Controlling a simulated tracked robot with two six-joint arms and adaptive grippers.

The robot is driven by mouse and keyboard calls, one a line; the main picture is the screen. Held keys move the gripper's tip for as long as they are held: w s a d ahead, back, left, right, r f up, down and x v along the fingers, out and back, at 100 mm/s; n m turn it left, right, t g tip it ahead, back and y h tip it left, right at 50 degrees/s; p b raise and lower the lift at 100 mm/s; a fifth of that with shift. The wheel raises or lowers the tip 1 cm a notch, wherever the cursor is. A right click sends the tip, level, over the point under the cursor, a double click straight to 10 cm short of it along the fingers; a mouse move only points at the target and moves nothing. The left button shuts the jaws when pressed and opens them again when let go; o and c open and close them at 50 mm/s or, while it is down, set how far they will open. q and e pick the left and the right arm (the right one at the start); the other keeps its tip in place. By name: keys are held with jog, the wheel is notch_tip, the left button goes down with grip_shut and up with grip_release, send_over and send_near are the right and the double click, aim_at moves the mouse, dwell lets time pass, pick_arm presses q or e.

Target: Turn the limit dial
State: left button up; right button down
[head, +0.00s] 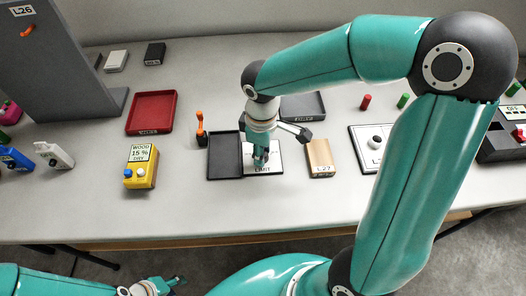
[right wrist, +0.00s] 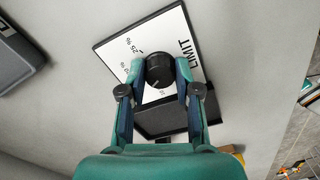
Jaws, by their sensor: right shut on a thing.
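The limit dial is a black round knob (right wrist: 160,72) on a white plate (right wrist: 117,48) lettered "LIMIT" with percent marks, in the right wrist view. In the head view the plate (head: 270,165) lies on the table, and my gripper hides most of the knob. My right gripper (right wrist: 158,68) comes down from above, its two fingers on opposite sides of the knob, shut on it. It also shows in the head view (head: 260,162). My left gripper (head: 160,287) is low at the bottom edge, away from the table; its fingers are too small to judge.
A black tray (head: 224,157) adjoins the plate's left side. A wooden block (head: 319,158) marked "L27" stands right of it, and a grey tray (head: 303,107) behind. A yellow meter (head: 140,167) reading "WOOD 15 % DRY" and a red tray (head: 151,112) are further left. The front table strip is clear.

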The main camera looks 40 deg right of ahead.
jog(key=shift+m, duration=0.6)
jog(key=c, duration=0.8)
grip_release()
notch_tip(320, 180, up, 12)
jog(key=shift+f, duration=0.1)
jog(key=shift+s, duration=0.1)
